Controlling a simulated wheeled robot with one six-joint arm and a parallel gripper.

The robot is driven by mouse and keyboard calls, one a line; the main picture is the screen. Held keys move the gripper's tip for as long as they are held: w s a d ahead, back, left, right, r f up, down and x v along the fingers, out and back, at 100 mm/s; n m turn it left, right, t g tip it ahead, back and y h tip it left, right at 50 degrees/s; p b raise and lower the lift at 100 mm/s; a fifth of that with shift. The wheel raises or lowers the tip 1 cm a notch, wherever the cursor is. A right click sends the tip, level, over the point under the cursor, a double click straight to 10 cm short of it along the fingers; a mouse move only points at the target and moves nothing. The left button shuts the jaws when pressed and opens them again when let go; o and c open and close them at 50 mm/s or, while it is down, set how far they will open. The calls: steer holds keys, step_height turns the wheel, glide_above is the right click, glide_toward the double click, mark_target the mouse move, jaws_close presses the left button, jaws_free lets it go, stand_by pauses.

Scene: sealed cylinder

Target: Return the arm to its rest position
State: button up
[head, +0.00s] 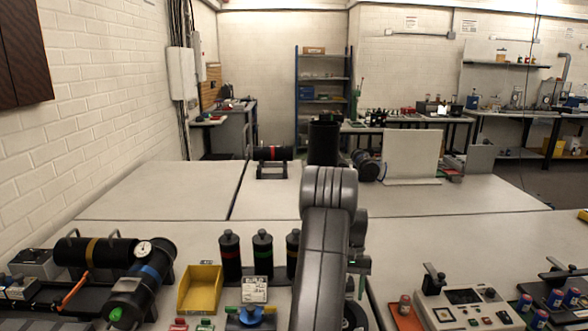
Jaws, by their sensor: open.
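My arm rises from the bottom middle of the head view, a thick grey link with a ribbed joint at its upper end. My gripper's fingers cannot be made out; the arm hides what lies behind it. A dark upright cylindrical shape (323,143) shows just above the ribbed joint; I cannot tell whether it belongs to my arm. A black cylinder with a red band (271,153) lies on a low stand on the far table. Another dark cylinder (364,165) lies tilted right of the arm. Black cylinders with a yellow band (92,251) and a blue band (145,282) lie at the left front.
Several upright bottles (229,256), a yellow bin (200,289) and a gauge (144,248) crowd the near table left of my arm. A control box (463,308) stands at the right front. A grey panel (411,157) stands behind. The middle tabletop (170,190) is mostly clear.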

steer(key=n, duration=0.2)
steer(key=n+h, duration=0.1)
steer(key=n, duration=0.1)
steer(key=shift+a+h+b, duration=0.2)
steer(key=shift+h+b, duration=0.1)
steer(key=shift+b, duration=0.05)
steer(key=shift+n+h+b, duration=0.35)
steer(key=shift+n+h, duration=0.25)
steer(key=shift+n, duration=1)
steer(key=shift+a+t, duration=0.1)
steer(key=shift+t, duration=0.2)
